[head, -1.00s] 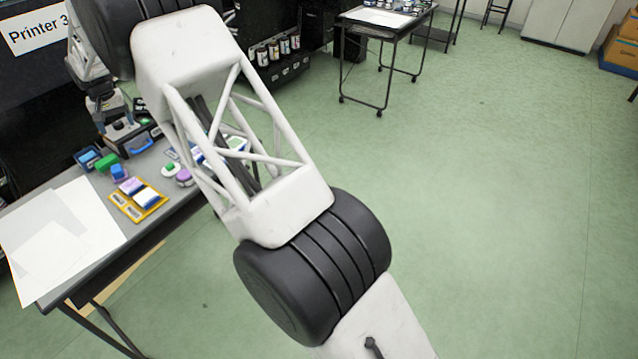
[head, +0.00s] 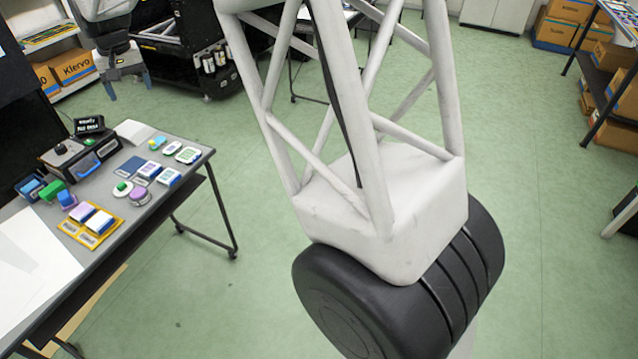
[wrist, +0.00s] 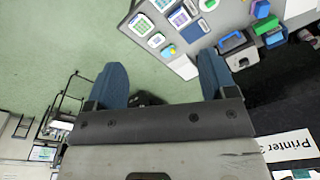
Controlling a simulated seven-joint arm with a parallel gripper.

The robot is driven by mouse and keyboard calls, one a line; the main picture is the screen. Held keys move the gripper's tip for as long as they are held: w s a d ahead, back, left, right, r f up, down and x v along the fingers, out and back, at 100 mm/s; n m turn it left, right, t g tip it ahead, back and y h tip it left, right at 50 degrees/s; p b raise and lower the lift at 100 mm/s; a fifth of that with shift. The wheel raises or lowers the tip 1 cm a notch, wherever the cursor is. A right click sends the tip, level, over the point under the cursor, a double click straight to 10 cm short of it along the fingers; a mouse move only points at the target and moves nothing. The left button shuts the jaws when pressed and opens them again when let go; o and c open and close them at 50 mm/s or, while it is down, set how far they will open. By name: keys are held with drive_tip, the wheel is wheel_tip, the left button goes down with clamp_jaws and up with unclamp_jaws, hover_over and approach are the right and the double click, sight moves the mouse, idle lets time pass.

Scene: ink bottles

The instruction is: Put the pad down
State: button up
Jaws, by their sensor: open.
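My gripper (head: 129,91) hangs beyond the far end of the grey table at the upper left of the head view. In the wrist view its two blue fingers (wrist: 160,65) are wide apart, with nothing between them. Several pad-like blocks lie on the table: a purple-topped one (head: 82,211) and a blue-and-white one (head: 99,222) sit side by side in a yellow tray (head: 79,233). A flat blue piece (head: 131,165) and a white-and-blue block (head: 168,177) lie farther right. I cannot tell which is the task's pad.
The table (head: 108,195) also bears a green block (head: 53,190), a purple round piece (head: 139,196), a black box with a blue handle (head: 104,147) and white paper (head: 35,262).

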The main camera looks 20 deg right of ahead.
drive_tip(key=s+d+r+m, duration=0.1)
drive_tip(key=s+d+r, duration=0.2)
drive_tip(key=s+d, duration=0.75)
drive_tip(key=s+d+r, duration=0.4)
drive_tip(key=s+d, duration=0.6)
drive_tip(key=d, duration=0.2)
drive_tip(key=s+d+f, duration=0.2)
drive_tip(key=s+d, duration=0.2)
drive_tip(key=s, duration=0.5)
drive_tip(key=s+d+f+m+t, duration=0.1)
drive_tip(key=s+d+f, duration=0.2)
drive_tip(key=s, duration=0.6)
drive_tip(key=s+d+f+m, duration=0.1)
drive_tip(key=s+d+f, duration=0.2)
drive_tip(key=s+d, duration=0.3)
drive_tip(key=s, duration=0.3)
drive_tip(key=shift+d+t+h, duration=0.3)
drive_tip(key=shift+d, duration=0.05)
drive_tip(key=shift+w, duration=0.1)
drive_tip(key=shift+c, duration=1.1)
